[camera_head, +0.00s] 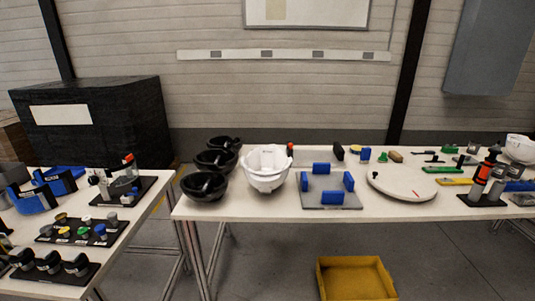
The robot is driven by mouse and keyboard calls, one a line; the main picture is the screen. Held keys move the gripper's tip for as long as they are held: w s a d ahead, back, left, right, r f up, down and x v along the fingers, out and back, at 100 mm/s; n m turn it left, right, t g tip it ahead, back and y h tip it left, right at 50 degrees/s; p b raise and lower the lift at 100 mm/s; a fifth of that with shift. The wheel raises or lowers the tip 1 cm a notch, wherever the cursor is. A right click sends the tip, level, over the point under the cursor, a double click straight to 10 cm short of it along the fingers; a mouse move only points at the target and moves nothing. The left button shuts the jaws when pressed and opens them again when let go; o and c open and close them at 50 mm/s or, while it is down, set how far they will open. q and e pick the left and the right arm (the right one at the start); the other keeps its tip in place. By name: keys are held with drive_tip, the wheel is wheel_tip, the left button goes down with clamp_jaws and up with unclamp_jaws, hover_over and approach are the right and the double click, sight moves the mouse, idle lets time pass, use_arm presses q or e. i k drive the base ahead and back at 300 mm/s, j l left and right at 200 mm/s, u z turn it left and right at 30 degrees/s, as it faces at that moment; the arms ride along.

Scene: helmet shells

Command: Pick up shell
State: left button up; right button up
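A white helmet shell (266,170) stands on the long table, left of the middle of the view. Several black bowl-shaped shells (204,186) sit in a row running back along the table's left end, just left of the white one. Another white shell (520,149) is at the far right end of the table, partly cut off by the picture edge. Neither of my grippers shows in the head view, so I cannot see what they hold.
A grey plate with blue blocks (312,196) and a round white disc (402,185) lie on the long table. A side table (140,210) at left carries trays of small parts. A yellow crate (355,279) is on the floor. Tools crowd the right end.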

sight(266, 168)
drive_tip(key=i+j+u, duration=0.1)
drive_tip(key=i+u, duration=0.15)
drive_tip(key=i, duration=0.6)
drive_tip(key=i+l+u, duration=0.1)
drive_tip(key=i+u, duration=0.15)
drive_tip(key=i, duration=0.65)
